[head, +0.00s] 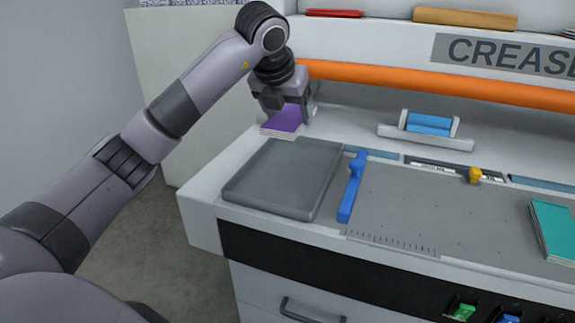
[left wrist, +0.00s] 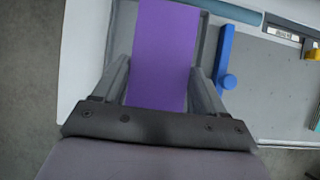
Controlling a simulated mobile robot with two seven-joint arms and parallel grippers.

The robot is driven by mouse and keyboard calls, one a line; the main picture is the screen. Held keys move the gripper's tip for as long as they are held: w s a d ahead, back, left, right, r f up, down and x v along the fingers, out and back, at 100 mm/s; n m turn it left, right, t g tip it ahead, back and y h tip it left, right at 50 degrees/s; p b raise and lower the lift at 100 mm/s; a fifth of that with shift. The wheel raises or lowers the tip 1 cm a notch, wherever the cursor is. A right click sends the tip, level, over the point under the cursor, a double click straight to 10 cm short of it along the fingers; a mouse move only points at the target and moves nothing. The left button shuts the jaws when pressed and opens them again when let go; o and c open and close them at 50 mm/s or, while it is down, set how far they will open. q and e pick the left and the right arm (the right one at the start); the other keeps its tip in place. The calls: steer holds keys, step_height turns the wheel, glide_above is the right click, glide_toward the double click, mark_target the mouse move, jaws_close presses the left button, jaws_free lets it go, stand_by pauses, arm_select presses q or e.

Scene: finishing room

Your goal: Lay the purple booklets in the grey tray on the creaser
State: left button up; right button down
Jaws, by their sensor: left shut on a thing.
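A purple booklet (head: 282,121) is between the fingers of my left gripper (head: 285,108), which is shut on it. The booklet hangs above the back edge of the grey tray (head: 280,180). In the left wrist view the purple booklet (left wrist: 163,50) fills the space between the fingers of my left gripper (left wrist: 160,85) and hides much of the tray. In the head view the tray's visible surface is bare. My right gripper is not in view.
A teal booklet (head: 553,228) lies at the right of the creaser bed (head: 430,205). An orange bar (head: 430,82) runs across the back. A blue roller (head: 428,123) and a yellow slider (head: 475,174) are behind the bed.

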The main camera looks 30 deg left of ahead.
arm_select(q)
glide_above(291, 171)
steer(key=s, duration=0.2)
steer(key=f, duration=0.7)
steer(key=shift+d+f, duration=0.25)
steer(key=shift+f, duration=0.15)
step_height(291, 171, down, 4)
steer(key=shift+f, duration=0.1)
steer(key=shift+b, duration=0.35)
steer(key=shift+f, duration=0.15)
steer(key=o, duration=1.2)
